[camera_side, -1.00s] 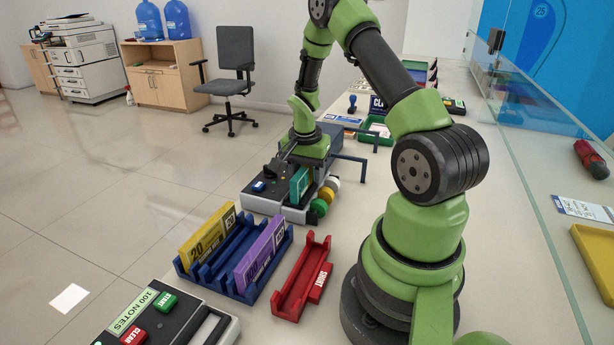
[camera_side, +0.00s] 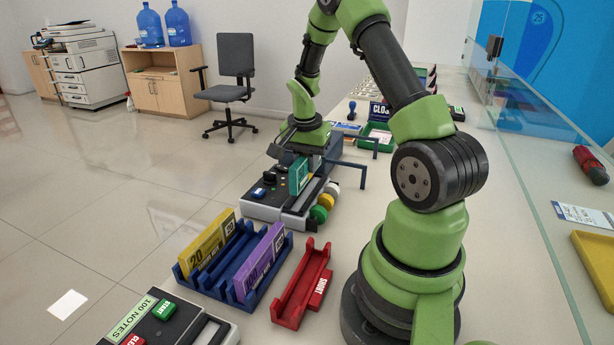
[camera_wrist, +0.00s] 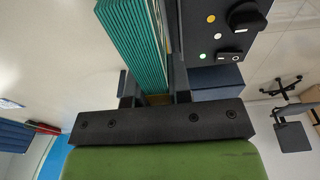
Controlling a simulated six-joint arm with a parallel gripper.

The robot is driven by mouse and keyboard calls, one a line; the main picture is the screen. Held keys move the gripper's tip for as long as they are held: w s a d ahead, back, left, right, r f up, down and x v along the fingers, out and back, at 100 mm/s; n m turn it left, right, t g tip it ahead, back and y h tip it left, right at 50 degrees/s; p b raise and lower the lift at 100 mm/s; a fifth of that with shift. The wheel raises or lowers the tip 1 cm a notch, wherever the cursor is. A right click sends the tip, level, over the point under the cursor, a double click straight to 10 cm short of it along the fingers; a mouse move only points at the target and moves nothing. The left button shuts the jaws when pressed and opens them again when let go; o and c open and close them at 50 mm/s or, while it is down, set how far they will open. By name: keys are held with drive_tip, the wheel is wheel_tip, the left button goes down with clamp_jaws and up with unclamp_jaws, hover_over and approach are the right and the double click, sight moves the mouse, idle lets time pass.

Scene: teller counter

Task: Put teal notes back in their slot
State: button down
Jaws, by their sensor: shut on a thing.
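The teal notes (camera_side: 298,176) are a stack held upright under my gripper (camera_side: 301,156), over the grey and black machine in the side view. In the wrist view the teal stack (camera_wrist: 137,40) lies between the fingers of my gripper (camera_wrist: 155,97), which is shut on it. The blue slotted rack (camera_side: 236,262) stands nearer the camera. It holds yellow notes (camera_side: 207,247) on its left and purple notes (camera_side: 260,263) on its right, with an empty slot visible between them.
The machine (camera_side: 272,208) has green, yellow and white round parts (camera_side: 325,204) at its right side. A red SHORT tray (camera_side: 301,285) stands right of the rack. A 100 NOTES panel (camera_side: 165,326) lies in front. A blue-grey rail (camera_side: 360,168) is behind.

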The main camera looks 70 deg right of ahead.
sight(302, 155)
drive_tip(key=r, duration=0.3)
drive_tip(key=a+r, duration=0.1)
drive_tip(key=r, duration=0.1)
drive_tip(key=shift+w, duration=0.4)
drive_tip(key=shift+w+a+f, duration=0.8)
drive_tip(key=shift+a+f, duration=0.6)
drive_tip(key=shift+a, duration=2)
drive_tip(key=shift+w+a+f, duration=0.75)
drive_tip(key=shift+a+f, duration=0.6)
drive_tip(key=shift+a, duration=2.1)
drive_tip(key=shift+w+a+f, duration=0.8)
drive_tip(key=shift+a+f, duration=0.6)
drive_tip(key=shift+a, duration=2)
drive_tip(key=shift+f, duration=2.2)
drive_tip(key=c, duration=1)
unclamp_jaws()
drive_tip(key=shift+o, duration=0.2)
drive_tip(key=shift+r, duration=0.1)
